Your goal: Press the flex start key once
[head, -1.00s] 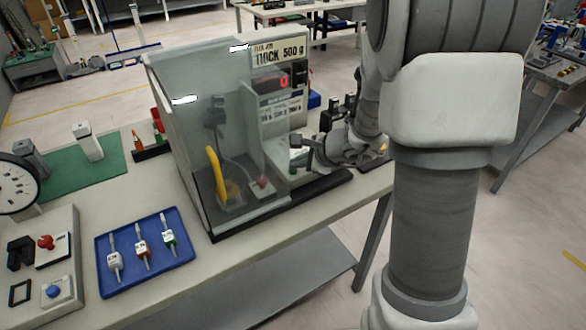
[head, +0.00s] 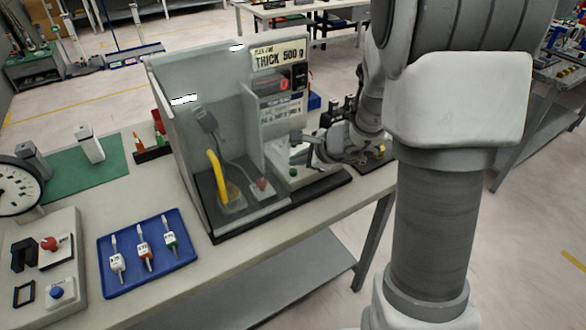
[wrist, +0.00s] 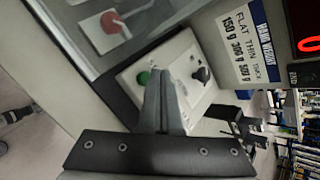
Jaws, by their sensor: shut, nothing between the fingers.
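The flex jig is a clear-walled box with a sign (head: 279,56) reading "THICK 500 g" and a red display (head: 284,84) showing 0. Beside its clear wall is a pale control panel (wrist: 180,62) with a green round key (wrist: 143,78) and a black knob (wrist: 203,74). I cannot read a label on the green key, which is also visible in the head view (head: 293,172). My gripper (wrist: 162,72) is shut and empty. Its fingertips appear just right of the green key in the wrist view; I see no clear contact. In the head view my gripper (head: 308,150) is over the panel.
Inside the box are a yellow curved piece (head: 215,175) and a red button (head: 262,183), also in the wrist view (wrist: 113,22). A blue tray (head: 150,275) with tagged pieces lies left. A red button (head: 48,243) and a blue button (head: 56,292) stand further left.

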